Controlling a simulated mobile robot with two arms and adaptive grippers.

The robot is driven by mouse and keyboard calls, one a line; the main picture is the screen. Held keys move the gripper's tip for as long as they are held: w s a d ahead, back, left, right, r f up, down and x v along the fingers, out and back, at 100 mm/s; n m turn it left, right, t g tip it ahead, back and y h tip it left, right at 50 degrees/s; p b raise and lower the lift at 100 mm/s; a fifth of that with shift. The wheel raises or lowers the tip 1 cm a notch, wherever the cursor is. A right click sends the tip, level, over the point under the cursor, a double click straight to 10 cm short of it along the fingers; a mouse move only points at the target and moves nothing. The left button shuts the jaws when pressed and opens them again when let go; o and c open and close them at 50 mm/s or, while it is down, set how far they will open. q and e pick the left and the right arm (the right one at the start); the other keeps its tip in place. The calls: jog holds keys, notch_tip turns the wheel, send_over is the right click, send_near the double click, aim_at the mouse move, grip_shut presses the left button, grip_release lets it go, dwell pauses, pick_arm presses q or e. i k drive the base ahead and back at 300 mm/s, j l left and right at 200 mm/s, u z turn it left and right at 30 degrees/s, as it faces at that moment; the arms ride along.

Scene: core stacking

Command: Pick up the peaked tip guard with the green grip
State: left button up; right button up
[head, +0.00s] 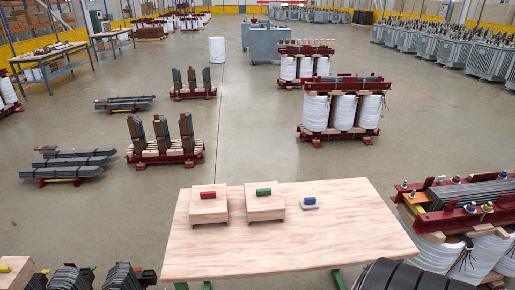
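A green grip (264,192) sits on top of a light wooden block-like piece (265,208), near the back edge of the wooden table (300,240). Whether this piece has a peaked shape is too small to tell. To its left stands a similar wooden piece (208,211) with a red grip (207,195) on top. To its right is a smaller, low grey piece with a blue grip (310,201). The three pieces are apart from each other. Neither of my grippers is in view.
The front and right of the table are clear. A transformer core with white coils and a red frame (468,220) stands close to the table's right end. Dark lamination stacks (122,276) stand at the lower left. Open grey floor (250,150) lies behind the table.

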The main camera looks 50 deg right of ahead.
aim_at(264, 201)
jog(key=z, duration=1.6)
